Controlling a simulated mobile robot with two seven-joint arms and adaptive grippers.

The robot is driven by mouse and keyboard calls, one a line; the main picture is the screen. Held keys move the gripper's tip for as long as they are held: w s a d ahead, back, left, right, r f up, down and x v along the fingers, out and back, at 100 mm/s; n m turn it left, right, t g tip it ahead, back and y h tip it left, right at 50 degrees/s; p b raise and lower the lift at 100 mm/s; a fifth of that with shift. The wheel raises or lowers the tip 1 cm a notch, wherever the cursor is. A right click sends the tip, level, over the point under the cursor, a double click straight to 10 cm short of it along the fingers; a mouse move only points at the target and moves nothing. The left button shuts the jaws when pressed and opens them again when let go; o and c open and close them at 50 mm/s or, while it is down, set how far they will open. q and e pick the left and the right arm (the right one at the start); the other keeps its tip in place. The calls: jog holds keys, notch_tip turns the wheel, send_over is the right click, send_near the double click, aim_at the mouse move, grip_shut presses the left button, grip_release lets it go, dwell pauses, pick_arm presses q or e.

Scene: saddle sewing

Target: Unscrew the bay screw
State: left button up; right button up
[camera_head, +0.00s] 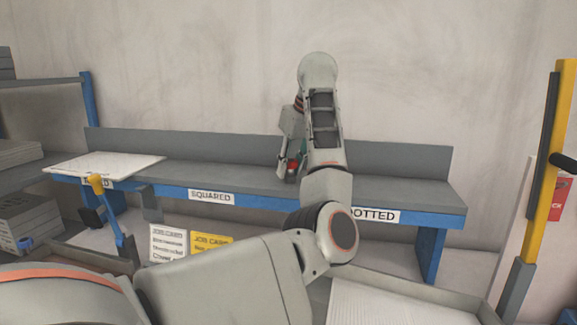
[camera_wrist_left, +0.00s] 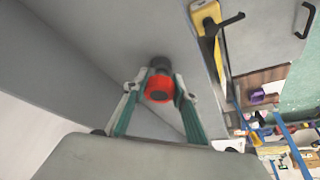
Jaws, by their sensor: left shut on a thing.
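The bay screw (camera_wrist_left: 158,87) shows in the left wrist view as a red round head with a dark centre, with a dark cylindrical part behind it. My left gripper (camera_wrist_left: 159,82) is shut on it, one green-and-grey finger on each side of the red head. In the head view the red of the screw (camera_head: 293,168) shows small beside my left gripper (camera_head: 288,169), low at the back of the grey bench (camera_head: 235,178). My own arm hides much of that spot. My right gripper is not in view.
The bench carries a SQUARED label (camera_head: 211,197) and a partly covered DOTTED label (camera_head: 378,215). A white sheet (camera_head: 105,165) lies on its left end. Job cards (camera_head: 168,243) stand below the front. A yellow post (camera_head: 548,170) is at the right. The bench top between sheet and gripper is clear.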

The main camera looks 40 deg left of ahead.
pick_arm(q)
jog(key=shift+n+g+p, duration=0.5)
jog(key=shift+n+p, duration=0.4)
jog(key=shift+n, duration=0.8)
jog(key=shift+p, duration=0.3)
jog(key=shift+n+g+p, duration=0.6)
jog(key=shift+n+p, duration=0.5)
jog(key=shift+p, duration=0.3)
jog(key=shift+n, duration=0.6)
jog(key=shift+f, duration=0.1)
